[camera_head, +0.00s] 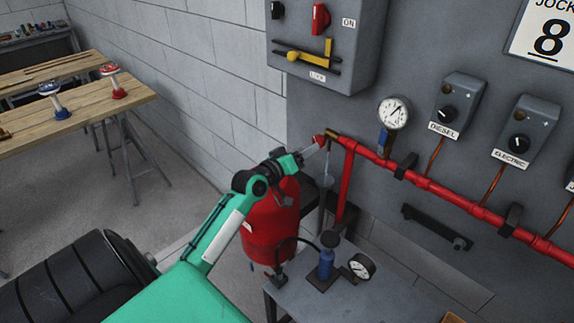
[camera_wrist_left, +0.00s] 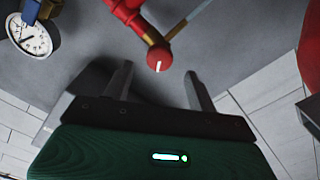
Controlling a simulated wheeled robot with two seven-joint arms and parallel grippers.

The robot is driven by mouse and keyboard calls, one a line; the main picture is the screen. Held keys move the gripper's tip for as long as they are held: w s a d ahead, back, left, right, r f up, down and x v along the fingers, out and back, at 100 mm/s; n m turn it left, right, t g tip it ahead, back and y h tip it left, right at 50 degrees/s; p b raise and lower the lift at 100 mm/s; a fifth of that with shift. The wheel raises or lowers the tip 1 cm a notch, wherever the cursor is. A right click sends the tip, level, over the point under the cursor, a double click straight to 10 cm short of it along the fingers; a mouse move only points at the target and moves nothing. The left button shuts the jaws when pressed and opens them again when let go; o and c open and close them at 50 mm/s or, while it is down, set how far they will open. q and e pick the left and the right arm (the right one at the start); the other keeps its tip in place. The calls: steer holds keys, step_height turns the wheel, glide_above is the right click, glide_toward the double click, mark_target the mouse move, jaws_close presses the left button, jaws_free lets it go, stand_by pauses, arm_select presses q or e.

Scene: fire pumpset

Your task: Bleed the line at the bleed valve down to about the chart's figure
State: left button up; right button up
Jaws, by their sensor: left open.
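The bleed valve has a round red knob (camera_head: 319,139) on a brass fitting (camera_head: 332,133) at the left end of the red pipe. In the left wrist view the knob (camera_wrist_left: 158,58) has a white mark and sits just ahead of my fingertips, roughly centred between them. My left gripper (camera_head: 308,151) is open and empty; its two fingers also show in the left wrist view (camera_wrist_left: 159,71). The pipe's gauge (camera_head: 393,112) has a white dial; it is partly in the left wrist view (camera_wrist_left: 34,38). The chart (camera_head: 547,38) shows a large 8. My right gripper is out of view.
A red tank (camera_head: 270,228) stands below my left forearm. A small table (camera_head: 320,304) holds a blue hand pump (camera_head: 326,264) and another gauge (camera_head: 361,266). DIESEL (camera_head: 456,104) and ELECTRIC (camera_head: 523,133) boxes are on the wall. A wooden bench (camera_head: 88,100) stands left.

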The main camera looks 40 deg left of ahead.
arm_select(q)
steer(key=s+b, duration=0.1)
steer(key=s, duration=0.6)
steer(key=shift+a+b, duration=0.3)
steer(key=shift+b, duration=0.05)
steer(key=shift+f, duration=0.1)
